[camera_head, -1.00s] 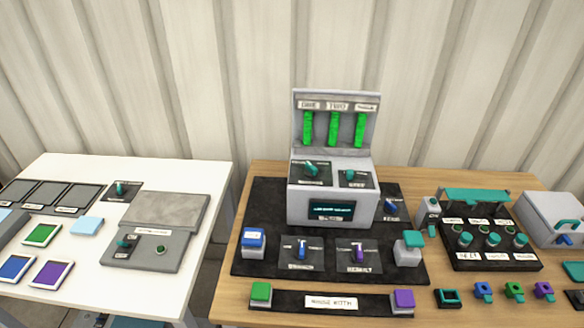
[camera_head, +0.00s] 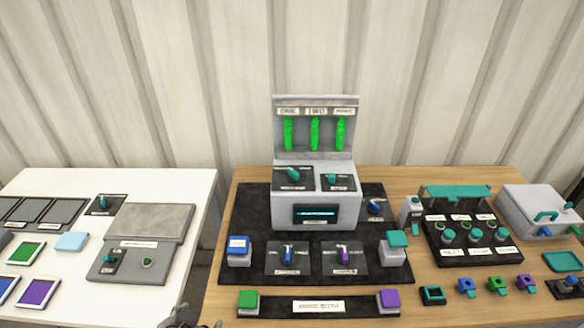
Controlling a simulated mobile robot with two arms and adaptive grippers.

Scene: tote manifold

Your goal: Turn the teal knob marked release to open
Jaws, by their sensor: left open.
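A grey console (camera_head: 347,215) with three green vertical bars stands on the dark mat of the wooden table. Two teal knobs, the left one (camera_head: 293,174) and the right one (camera_head: 331,178), sit on black plates on its sloped top. Their labels are too small to read, so I cannot tell which is marked release. Another teal knob (camera_head: 103,201) is on a black plate on the white table. My left gripper (camera_head: 184,322) barely shows at the bottom edge, in front of the tables, apart from all knobs. It is open; most of it is cut off. My right gripper is out of view.
A blue button block (camera_head: 239,250) and a teal-topped block (camera_head: 394,252) flank two small levers before the console. A black box (camera_head: 470,258) with several teal knobs and a grey case (camera_head: 525,215) stand at right. A gap separates the tables.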

